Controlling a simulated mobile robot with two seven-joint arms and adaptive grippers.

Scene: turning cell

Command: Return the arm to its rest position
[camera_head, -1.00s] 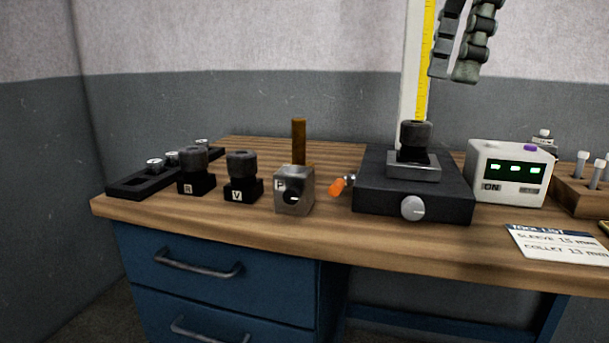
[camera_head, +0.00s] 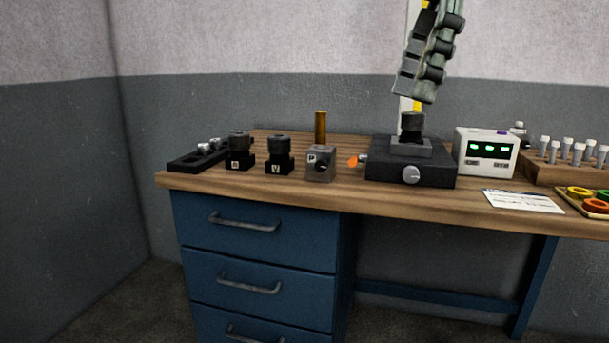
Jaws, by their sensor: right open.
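My right gripper (camera_head: 413,92) hangs from the top of the head view, above the black measuring stand (camera_head: 433,174) on the wooden bench. Its fingers point down and are empty. It is apart from the black knob-shaped piece (camera_head: 412,124) seated on the stand's grey block (camera_head: 410,147). In the picture it overlaps the stand's pale column with the yellow scale. My left gripper is not in view.
The wooden bench (camera_head: 250,185) carries two black holders, marked R (camera_head: 240,160) and V (camera_head: 277,163), a grey block P (camera_head: 320,170), a brown post (camera_head: 320,124), a display box (camera_head: 486,153), a white card (camera_head: 522,201), a vial rack (camera_head: 545,172) and a ring tray (camera_head: 566,202).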

